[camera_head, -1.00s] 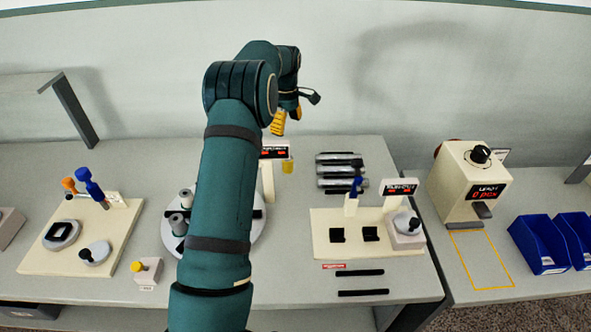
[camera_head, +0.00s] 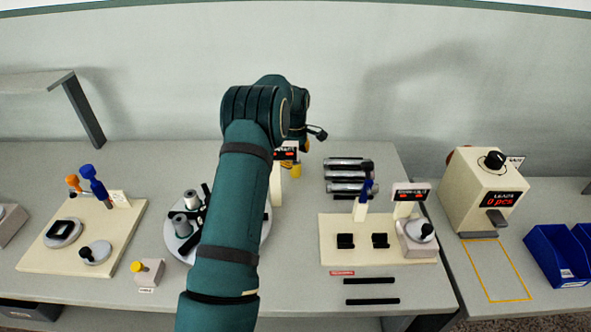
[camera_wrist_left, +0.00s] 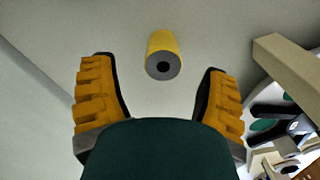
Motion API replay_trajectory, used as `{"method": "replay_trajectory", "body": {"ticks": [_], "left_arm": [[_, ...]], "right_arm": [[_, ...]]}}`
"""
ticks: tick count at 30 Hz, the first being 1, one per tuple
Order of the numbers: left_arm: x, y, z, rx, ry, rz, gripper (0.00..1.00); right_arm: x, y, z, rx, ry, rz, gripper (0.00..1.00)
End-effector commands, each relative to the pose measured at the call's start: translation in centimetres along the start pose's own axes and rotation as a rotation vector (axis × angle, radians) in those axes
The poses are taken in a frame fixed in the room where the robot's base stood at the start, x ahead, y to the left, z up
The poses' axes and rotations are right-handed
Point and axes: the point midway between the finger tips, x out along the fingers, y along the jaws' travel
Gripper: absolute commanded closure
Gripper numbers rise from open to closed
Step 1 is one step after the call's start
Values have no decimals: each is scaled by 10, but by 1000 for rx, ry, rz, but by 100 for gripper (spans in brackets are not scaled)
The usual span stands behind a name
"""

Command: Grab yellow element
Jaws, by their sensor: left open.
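The yellow element is a small yellow cylinder (camera_wrist_left: 163,52) with a grey end and a dark centre hole. It stands on the table in the wrist view, beyond the fingertips and roughly midway between them. In the head view, the yellow element (camera_head: 296,170) shows just right of the white display post, below my gripper's wrist. My left gripper (camera_wrist_left: 162,72) is open, with its two yellow ribbed fingers spread wide and nothing between them. In the head view, my arm hides most of this gripper. My right gripper is not in view.
A cream display post (camera_head: 277,183) and a round plate with grey spindles (camera_head: 180,225) are close left of the element. Grey cylinders (camera_head: 348,176) lie to its right, and a cream fixture (camera_head: 335,225) stands front right. A small block with a yellow knob (camera_head: 148,271) is front left.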

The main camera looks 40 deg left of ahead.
Motion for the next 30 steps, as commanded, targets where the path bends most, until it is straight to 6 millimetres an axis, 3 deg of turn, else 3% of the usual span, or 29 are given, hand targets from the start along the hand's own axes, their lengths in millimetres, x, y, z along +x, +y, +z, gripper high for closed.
{"method": "replay_trajectory", "body": {"ticks": [9,17,20,24,30], "left_arm": [[44,-3,2,1,-1,-3,25],[47,-3,2,0,0,-1,25],[47,-3,2,0,0,-1,52],[47,-3,2,0,0,-1,100],[47,-3,2,0,0,-1,100]], "right_arm": [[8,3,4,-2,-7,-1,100],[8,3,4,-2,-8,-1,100],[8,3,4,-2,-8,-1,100],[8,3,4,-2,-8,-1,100],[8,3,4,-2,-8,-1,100]]}}
